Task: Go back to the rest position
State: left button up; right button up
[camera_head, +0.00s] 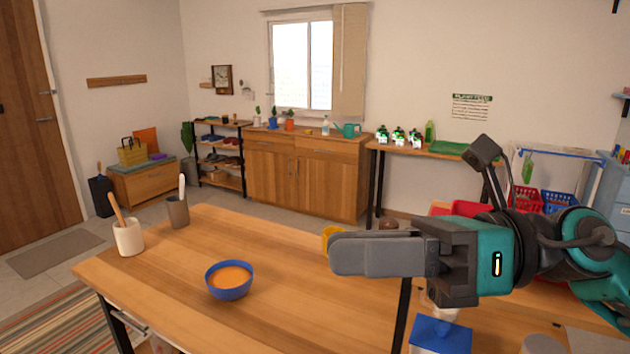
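My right gripper (380,254) reaches in from the right, above the right part of the wooden table (290,240). Its fingers point left and overlap from this side, so their gap cannot be seen. I see nothing held in them. My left gripper is not in view. A blue bowl (229,292) with orange contents (229,277) stands on the table, left of and below the gripper in the picture, apart from it.
A white cup (129,238) and a grey cup (177,212) with utensils stand at the table's left. A yellow object (329,234) is partly hidden behind my gripper. A blue-topped object (440,334) is at lower right. Green-and-white items (398,138) stand on a back table.

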jog(key=w+d+r+m+t, duration=0.1)
jog(key=w+d+m+t, duration=0.15)
jog(key=m+t, duration=0.7)
jog(key=w+d+r+m+t, duration=0.15)
jog(key=w+m+t, duration=0.25)
jog(key=m+t, duration=0.55)
jog(key=w+d+f+m+h, duration=0.2)
jog(key=d+f+m+h, duration=0.2)
jog(key=f+m+h, duration=0.4)
jog(key=w+d+f+m+h, duration=0.2)
jog(key=d+f+m+h, duration=0.4)
jog(key=m, duration=0.5)
jog(key=s+d+f+m+g+h, duration=0.1)
jog(key=s+f+m+g+h, duration=0.2)
jog(key=f, duration=0.5)
jog(key=s+d+f+m+g+h, duration=0.1)
jog(key=s+f+m+g, duration=0.3)
jog(key=f, duration=0.3)
jog(key=s+f+m+g, duration=0.3)
jog(key=s+f+g, duration=0.7)
jog(key=s, duration=0.6)
jog(key=w+a+f+n+t+y, duration=0.1)
jog(key=w+a+f+t+y, duration=0.1)
jog(key=w+f+t, duration=0.6)
jog(key=shift+w+a+f, duration=0.25)
jog(key=shift+a+f, duration=0.2)
jog(key=shift+f, duration=0.4)
